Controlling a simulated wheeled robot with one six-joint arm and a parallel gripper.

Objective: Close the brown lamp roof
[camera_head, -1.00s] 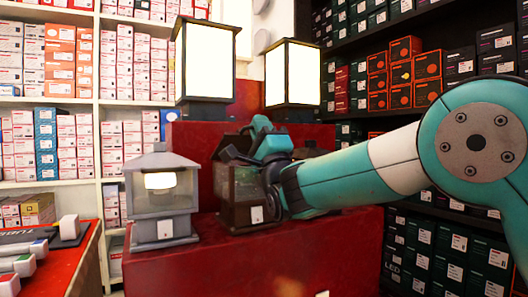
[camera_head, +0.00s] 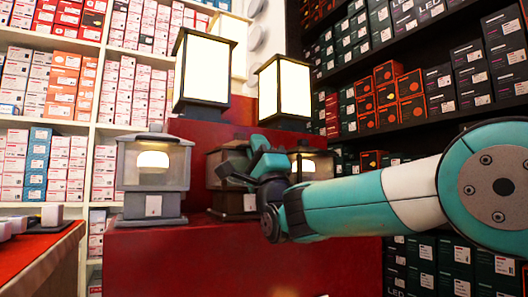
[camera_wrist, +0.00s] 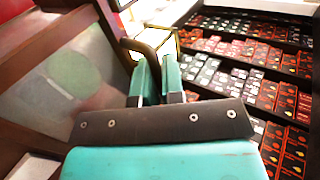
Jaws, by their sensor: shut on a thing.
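The brown lamp (camera_head: 216,165) stands on the red stepped display, beside a grey lamp (camera_head: 153,178). My gripper (camera_head: 240,178) is in front of it and covers its right side and part of its roof (camera_head: 233,146). In the wrist view, my two teal fingers (camera_wrist: 159,78) are close together around a thin dark looped bar (camera_wrist: 140,46), which looks like part of the lamp. A brown frame with a cloudy glass pane (camera_wrist: 60,80) fills the left. Whether the roof sits fully down is hidden by my gripper.
Another dark lamp (camera_head: 318,163) stands just right, behind my arm. Two tall lit lamps (camera_head: 206,72) (camera_head: 284,88) stand on the higher step. Boxed shelves (camera_head: 465,90) line both sides. A red table (camera_head: 40,250) is at lower left.

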